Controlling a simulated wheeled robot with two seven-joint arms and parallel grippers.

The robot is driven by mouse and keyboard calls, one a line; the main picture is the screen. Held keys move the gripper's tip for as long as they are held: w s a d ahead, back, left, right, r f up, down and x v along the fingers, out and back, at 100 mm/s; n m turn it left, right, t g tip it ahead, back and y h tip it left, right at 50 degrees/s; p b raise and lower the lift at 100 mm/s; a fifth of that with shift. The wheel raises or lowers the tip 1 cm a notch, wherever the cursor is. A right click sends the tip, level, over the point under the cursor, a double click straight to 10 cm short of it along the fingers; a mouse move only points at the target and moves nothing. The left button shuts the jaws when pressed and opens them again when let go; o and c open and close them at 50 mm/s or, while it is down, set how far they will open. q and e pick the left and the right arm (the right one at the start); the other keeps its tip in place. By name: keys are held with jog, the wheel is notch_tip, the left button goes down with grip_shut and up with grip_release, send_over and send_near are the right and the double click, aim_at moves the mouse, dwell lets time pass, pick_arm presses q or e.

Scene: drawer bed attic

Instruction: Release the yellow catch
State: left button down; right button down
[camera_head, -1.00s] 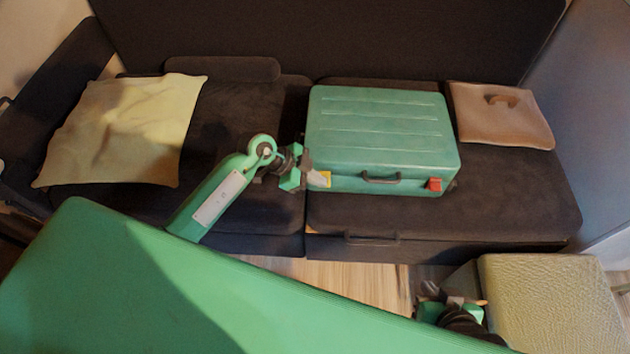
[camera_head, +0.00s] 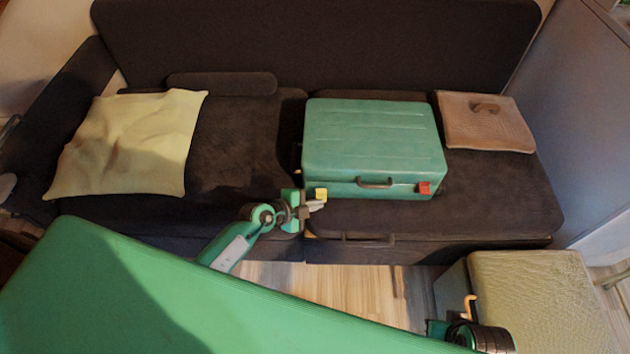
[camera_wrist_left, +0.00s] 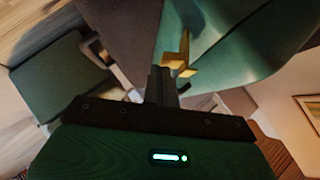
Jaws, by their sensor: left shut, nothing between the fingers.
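The teal suitcase (camera_head: 372,140) lies closed on the dark sofa bed. Its yellow catch (camera_head: 321,194) is on the front face near the left corner. In the left wrist view the yellow catch (camera_wrist_left: 176,61) has a part that sticks out from the suitcase wall. My left gripper (camera_head: 317,206) is shut and empty, just below and in front of the catch. In the left wrist view its fingers (camera_wrist_left: 160,84) are close to the catch; I cannot tell if they touch. My right gripper (camera_head: 468,308) is partly visible at the lower right, away from the suitcase; its jaws are unclear.
A red catch (camera_head: 424,188) and a dark handle (camera_head: 375,182) are on the suitcase front. A pale yellow cushion (camera_head: 130,145) lies left, a brown case (camera_head: 485,122) right. A light padded seat (camera_head: 535,295) stands at lower right. Bare floor shows before the bed.

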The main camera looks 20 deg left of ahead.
pick_arm(q)
jog(key=shift+s+f+t, duration=0.1)
jog(key=shift+f+t, duration=0.15)
jog(key=shift+t, duration=0.05)
jog(key=shift+w+a+r+p, duration=0.2)
jog(key=shift+w+r+p, duration=0.3)
jog(key=shift+w, duration=0.2)
jog(key=shift+f, duration=0.1)
